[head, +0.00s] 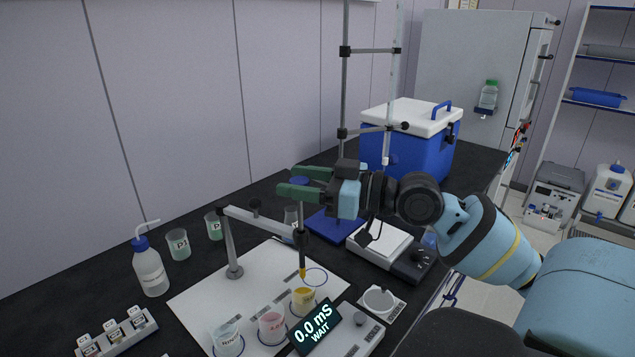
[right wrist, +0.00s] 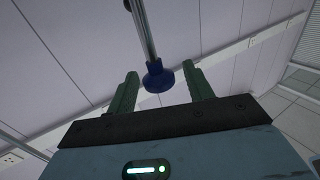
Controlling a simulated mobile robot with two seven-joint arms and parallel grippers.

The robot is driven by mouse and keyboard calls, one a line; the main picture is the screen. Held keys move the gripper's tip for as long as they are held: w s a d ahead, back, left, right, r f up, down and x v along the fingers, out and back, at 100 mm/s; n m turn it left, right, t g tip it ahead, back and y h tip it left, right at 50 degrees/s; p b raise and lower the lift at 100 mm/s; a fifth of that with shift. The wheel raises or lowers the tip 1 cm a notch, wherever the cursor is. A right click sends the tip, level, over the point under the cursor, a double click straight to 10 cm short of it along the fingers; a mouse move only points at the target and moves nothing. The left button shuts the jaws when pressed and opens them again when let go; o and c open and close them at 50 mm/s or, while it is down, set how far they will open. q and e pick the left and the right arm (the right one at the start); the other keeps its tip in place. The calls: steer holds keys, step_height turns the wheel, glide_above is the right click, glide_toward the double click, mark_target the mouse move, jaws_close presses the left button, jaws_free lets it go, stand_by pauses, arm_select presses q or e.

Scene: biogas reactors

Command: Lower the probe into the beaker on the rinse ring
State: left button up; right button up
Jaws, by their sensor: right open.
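The probe (head: 302,258) hangs upright from the grey stand arm (head: 258,222), its yellow tip just above or at the rim of a beaker of yellow liquid (head: 303,302). A blue knob (head: 299,181) tops its rod. My right gripper (head: 303,182) has its green fingers apart around the knob; the right wrist view shows the knob (right wrist: 160,77) between the fingers with gaps on both sides. A pink beaker (head: 271,328) and a pale beaker (head: 227,339) stand to the left on the white mat (head: 205,295). Ring labels are not readable. My left gripper is not in view.
A display (head: 315,326) reads 0.0 mS WAIT in front of the yellow beaker. A bare ring (head: 327,275) lies behind it. A wash bottle (head: 149,268) and green beakers (head: 179,245) stand left.

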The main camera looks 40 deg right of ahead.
steer(key=shift+s+d+f, duration=0.15)
steer(key=shift+s+d, duration=0.2)
steer(key=shift+s, duration=0.15)
steer(key=b+v, duration=0.1)
steer(key=v, duration=0.5)
steer(key=shift+s+r, duration=0.2)
